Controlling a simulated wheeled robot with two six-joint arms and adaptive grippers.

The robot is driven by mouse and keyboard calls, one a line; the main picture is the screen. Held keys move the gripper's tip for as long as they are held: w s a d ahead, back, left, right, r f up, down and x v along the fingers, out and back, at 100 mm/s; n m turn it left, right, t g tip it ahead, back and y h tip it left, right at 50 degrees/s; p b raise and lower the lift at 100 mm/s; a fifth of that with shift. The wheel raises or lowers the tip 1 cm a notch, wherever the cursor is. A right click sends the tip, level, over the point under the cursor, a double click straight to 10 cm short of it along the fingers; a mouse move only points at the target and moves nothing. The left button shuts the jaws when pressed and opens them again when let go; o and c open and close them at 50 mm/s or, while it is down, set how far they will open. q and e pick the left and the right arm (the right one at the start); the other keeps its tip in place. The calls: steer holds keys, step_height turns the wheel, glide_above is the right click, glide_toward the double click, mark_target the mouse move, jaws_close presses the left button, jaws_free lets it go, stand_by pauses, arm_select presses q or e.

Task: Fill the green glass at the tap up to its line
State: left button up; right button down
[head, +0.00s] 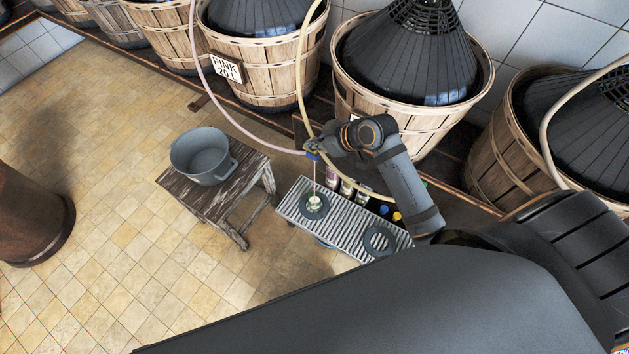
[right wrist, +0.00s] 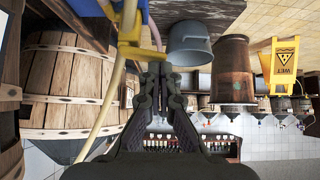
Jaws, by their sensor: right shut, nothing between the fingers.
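A small pale green glass (head: 314,203) stands on a dark round ring on the striped grate (head: 345,226). A blue tap (head: 311,147) sits above it where the pink hose ends. A thin pink stream runs down from the tap to the glass. The liquid level and the line are too small to read. My right gripper (head: 317,149) is at the tap, shut and empty. My left gripper is out of view.
A second dark ring (head: 379,241) on the grate is empty. Several bottles (head: 347,187) stand behind the grate. A grey pot (head: 202,157) sits on a wooden stool (head: 245,190) to the left. Basketed demijohns (head: 262,55) line the wall. A yellow hose (head: 302,75) hangs close by my right arm.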

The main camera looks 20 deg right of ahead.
steer(key=shift+r, duration=0.25)
steer(key=s+d+r+p, duration=0.4)
steer(key=d+r+p, duration=0.2)
steer(key=r, duration=0.4)
steer(key=shift+d+r, duration=0.25)
steer(key=shift+r, duration=0.1)
stand_by(1.0)
